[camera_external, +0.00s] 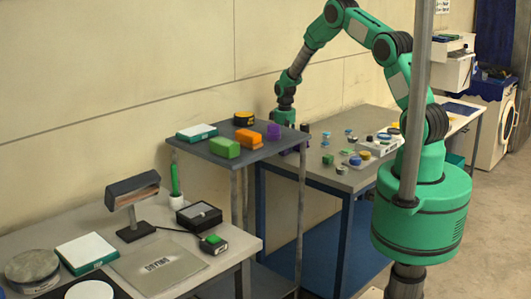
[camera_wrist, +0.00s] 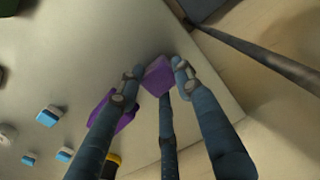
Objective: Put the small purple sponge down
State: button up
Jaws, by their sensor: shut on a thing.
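The small purple sponge (camera_wrist: 158,78) is between the fingertips of my gripper (camera_wrist: 156,76) in the wrist view. The dark blue fingers are closed on it, over a pale tabletop. Whether the sponge touches that top, I cannot tell. A second, larger purple thing (camera_wrist: 126,118) lies partly behind the left finger. In the external view my gripper (camera_external: 286,116) points down behind the raised grey shelf, at the left end of the long table. Its fingertips are mostly hidden there.
The raised shelf (camera_external: 218,150) holds a green block (camera_external: 225,148), an orange block (camera_external: 248,138), another purple piece (camera_external: 272,131) and a black-and-orange round item (camera_external: 243,118). Several small blue-and-white things (camera_wrist: 46,117) lie left in the wrist view. A dark bar (camera_wrist: 255,52) runs at upper right.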

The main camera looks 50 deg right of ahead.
jog(key=o, duration=0.8)
jog(key=shift+f, duration=0.1)
jog(key=shift+o, duration=0.2)
notch_tip(320, 180, up, 12)
jog(key=shift+r, duration=0.25)
dwell(0.4)
